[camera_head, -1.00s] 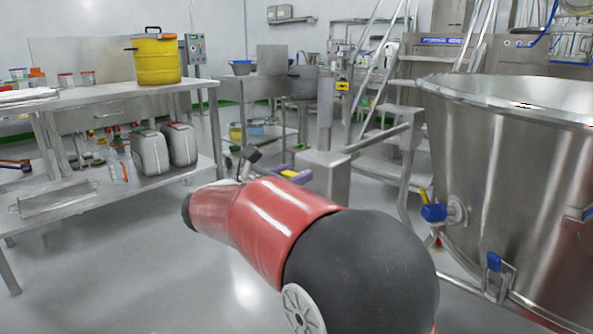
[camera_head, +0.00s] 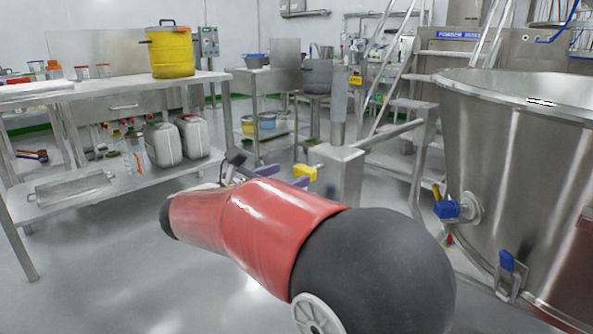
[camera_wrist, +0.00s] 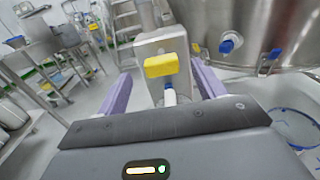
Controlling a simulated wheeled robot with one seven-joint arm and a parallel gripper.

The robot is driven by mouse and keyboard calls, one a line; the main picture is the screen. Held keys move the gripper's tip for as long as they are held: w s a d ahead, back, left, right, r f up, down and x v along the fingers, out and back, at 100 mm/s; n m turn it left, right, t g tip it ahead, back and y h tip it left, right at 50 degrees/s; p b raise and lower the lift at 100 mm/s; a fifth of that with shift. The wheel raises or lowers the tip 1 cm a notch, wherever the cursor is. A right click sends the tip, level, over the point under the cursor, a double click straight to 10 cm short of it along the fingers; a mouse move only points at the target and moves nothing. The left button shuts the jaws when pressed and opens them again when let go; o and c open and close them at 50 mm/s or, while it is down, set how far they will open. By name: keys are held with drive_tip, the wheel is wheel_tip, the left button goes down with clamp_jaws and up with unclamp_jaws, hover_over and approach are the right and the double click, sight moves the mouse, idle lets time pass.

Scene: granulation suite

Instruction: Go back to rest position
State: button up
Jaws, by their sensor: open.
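My gripper (camera_head: 283,176) is open, its two purple fingers spread apart and showing beyond my red and black arm in the head view. In the wrist view my gripper (camera_wrist: 160,88) has nothing between its fingers that it touches. A yellow block-like part (camera_wrist: 167,65) shows ahead between the fingers, in front of a grey metal box-shaped post (camera_wrist: 160,45). In the head view the yellow part (camera_head: 305,172) is just right of the fingers, beside the post (camera_head: 340,172). My arm hides part of the gripper in the head view.
A large steel vessel (camera_head: 530,170) with blue-handled valves stands at right. A steel bench (camera_head: 110,88) at left bears a yellow pot (camera_head: 171,55), with white canisters (camera_head: 162,145) on its lower shelf. Stairs stand behind the post. Floor (camera_head: 110,240) is open at lower left.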

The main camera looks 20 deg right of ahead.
drive_tip(key=shift+v, duration=1)
